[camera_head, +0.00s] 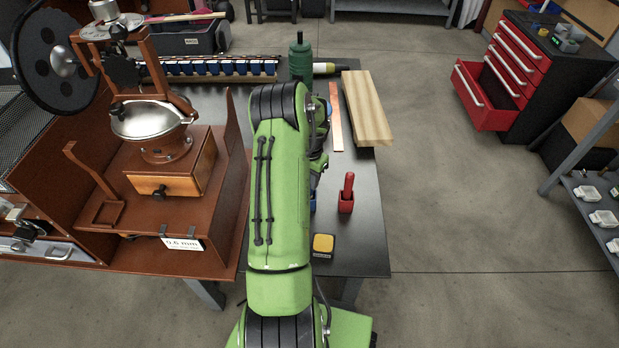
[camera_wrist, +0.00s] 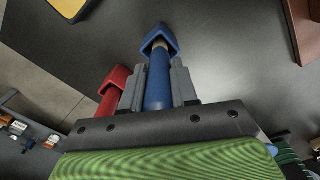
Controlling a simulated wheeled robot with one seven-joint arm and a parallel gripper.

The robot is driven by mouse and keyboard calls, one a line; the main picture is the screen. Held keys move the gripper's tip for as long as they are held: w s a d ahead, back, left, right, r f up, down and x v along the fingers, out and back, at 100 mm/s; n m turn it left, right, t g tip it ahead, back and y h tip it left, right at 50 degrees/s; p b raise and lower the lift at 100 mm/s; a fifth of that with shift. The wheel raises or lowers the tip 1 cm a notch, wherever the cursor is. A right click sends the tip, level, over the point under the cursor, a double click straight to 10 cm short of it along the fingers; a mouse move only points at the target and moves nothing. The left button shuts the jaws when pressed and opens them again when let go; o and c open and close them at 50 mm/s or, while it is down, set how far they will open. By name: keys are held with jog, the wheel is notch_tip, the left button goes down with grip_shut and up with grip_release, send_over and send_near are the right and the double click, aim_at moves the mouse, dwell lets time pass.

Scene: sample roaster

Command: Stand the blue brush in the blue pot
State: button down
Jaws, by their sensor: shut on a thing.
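The blue brush (camera_wrist: 158,88) is between the two grey fingers of my gripper (camera_wrist: 160,70) in the wrist view. My gripper is shut on its handle. The brush's tan ferrule points at the blue pot (camera_wrist: 160,29) and overlaps its opening; I cannot tell how deep the tip is or whether it touches the bottom. In the head view my green arm hides the brush and most of the pot; only a sliver of the blue pot (camera_head: 313,205) shows at the arm's right edge.
A red pot (camera_head: 346,205) with a red brush (camera_head: 348,185) stands close to the right. A yellow-topped block (camera_head: 323,243) lies nearer. A wooden plank (camera_head: 366,108) and a copper-coloured strip (camera_head: 336,118) lie farther back. The brown roaster stand (camera_head: 160,190) is left.

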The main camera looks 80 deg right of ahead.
jog(key=shift+f+b, duration=0.65)
jog(key=shift+f, duration=0.3)
jog(key=c, duration=0.8)
grip_release()
notch_tip(320, 180, up, 16)
jog(key=p, duration=0.3)
jog(key=shift+d+p, duration=0.15)
jog(key=shift+p, duration=0.25)
